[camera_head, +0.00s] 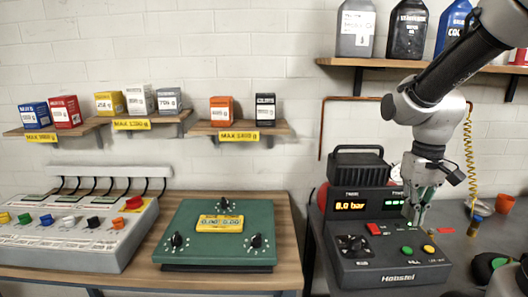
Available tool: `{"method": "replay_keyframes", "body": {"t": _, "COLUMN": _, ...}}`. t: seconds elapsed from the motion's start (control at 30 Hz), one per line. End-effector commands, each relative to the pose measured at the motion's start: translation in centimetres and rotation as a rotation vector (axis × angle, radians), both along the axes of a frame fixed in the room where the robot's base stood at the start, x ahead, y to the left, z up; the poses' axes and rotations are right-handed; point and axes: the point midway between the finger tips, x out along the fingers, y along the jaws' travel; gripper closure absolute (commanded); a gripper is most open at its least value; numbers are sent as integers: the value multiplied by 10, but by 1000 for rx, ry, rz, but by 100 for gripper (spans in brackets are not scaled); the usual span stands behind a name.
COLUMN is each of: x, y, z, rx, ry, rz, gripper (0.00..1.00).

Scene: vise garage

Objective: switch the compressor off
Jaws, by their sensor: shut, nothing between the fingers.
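The dark compressor unit (340,272) stands on the right-hand bench, with a lit display (351,206) reading 8.0 bar. Its sloped front panel carries a red switch (373,229), a green button (407,250), a yellow button (429,249) and black knobs (352,246). Which of these is the off control cannot be read. My gripper (414,217) is shut and empty, pointing down in front of the unit's right part. It is right of the red switch and above the green button in the picture. Contact with the panel cannot be made out.
A green panel (180,210) with a yellow display and a grey console (110,250) with coloured knobs stand on the wooden bench at left. Bottles (355,28) line a shelf above. A yellow coiled hose (469,160) hangs right of my arm. Small items lie on the bench's right.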

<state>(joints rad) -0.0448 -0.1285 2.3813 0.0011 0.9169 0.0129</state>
Motion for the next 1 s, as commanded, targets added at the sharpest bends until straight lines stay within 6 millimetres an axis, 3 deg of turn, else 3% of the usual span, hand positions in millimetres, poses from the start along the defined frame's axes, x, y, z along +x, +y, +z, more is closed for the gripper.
{"method": "replay_keyframes", "body": {"t": 0.03, "x": -16, "y": -2, "z": 14, "rx": 2, "ry": -38, "rz": -2, "gripper": 100}}
{"method": "replay_keyframes", "body": {"t": 0.2, "x": -65, "y": -8, "z": 47, "rx": 6, "ry": -172, "rz": -11, "gripper": 100}}
{"method": "replay_keyframes", "body": {"t": 0.33, "x": -88, "y": -10, "z": 65, "rx": 7, "ry": -280, "rz": -21, "gripper": 100}}
{"method": "replay_keyframes", "body": {"t": 0.57, "x": -99, "y": -13, "z": 87, "rx": 8, "ry": -398, "rz": -32, "gripper": 100}}
{"method": "replay_keyframes", "body": {"t": 1.0, "x": -99, "y": -13, "z": 88, "rx": 8, "ry": -403, "rz": -34, "gripper": 100}}
